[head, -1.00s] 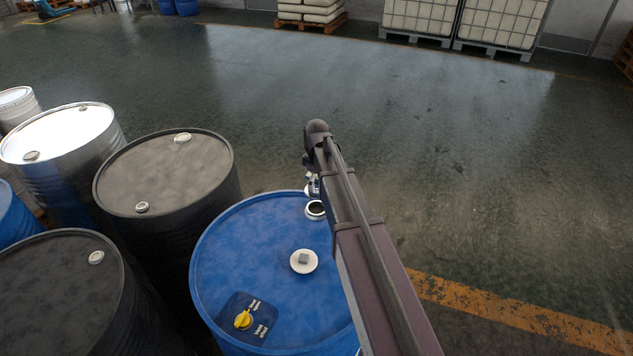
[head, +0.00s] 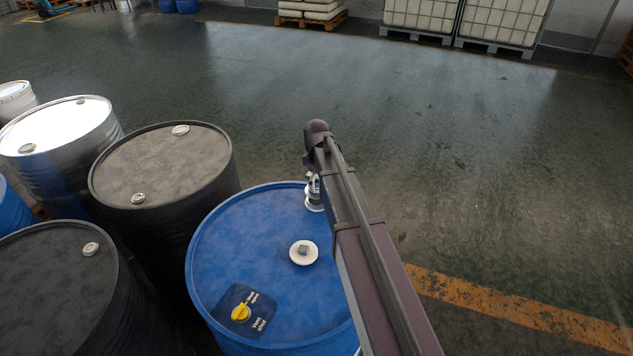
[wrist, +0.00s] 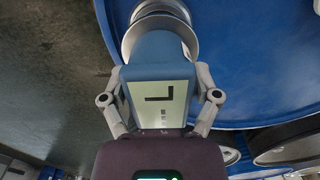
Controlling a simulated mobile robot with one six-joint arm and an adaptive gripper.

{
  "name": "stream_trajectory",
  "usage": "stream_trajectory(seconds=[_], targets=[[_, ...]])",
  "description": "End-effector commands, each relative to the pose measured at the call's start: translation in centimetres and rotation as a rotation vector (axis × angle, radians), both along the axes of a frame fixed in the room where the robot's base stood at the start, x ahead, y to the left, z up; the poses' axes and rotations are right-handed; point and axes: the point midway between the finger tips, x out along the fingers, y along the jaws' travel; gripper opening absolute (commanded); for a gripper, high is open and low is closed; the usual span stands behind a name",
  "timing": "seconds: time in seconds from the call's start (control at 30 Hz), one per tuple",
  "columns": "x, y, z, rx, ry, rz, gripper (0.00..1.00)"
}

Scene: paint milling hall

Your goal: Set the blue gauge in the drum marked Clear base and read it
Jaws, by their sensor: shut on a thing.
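My gripper (wrist: 160,88) is shut on the blue gauge (wrist: 160,47), with a finger on each side. The gauge has a pale display with a dark L-shaped mark and small marks too small to read. In the wrist view its far end meets a round pale metal collar on the blue drum (wrist: 262,60). In the head view the gauge (head: 313,186) stands at the opening near the far edge of the blue drum (head: 245,225), partly behind my arm. I cannot tell how deep it sits. No drum name is readable in these views.
A white disc with a grey block (head: 303,252) lies on the drum top. A yellow vent knob (head: 241,314) sits on a dark label reading "Vent shut" with other small text. Black drums (head: 165,165) and a steel drum (head: 62,125) crowd the left.

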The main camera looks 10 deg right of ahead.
Motion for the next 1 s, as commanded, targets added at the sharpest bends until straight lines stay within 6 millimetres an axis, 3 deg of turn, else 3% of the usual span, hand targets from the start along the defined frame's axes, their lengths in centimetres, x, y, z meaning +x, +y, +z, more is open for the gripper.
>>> stream_trajectory(seconds=[1.0], targets=[[-0.09, -0.15, -0.56, 0.0, 0.0, -0.001, 0.18]])
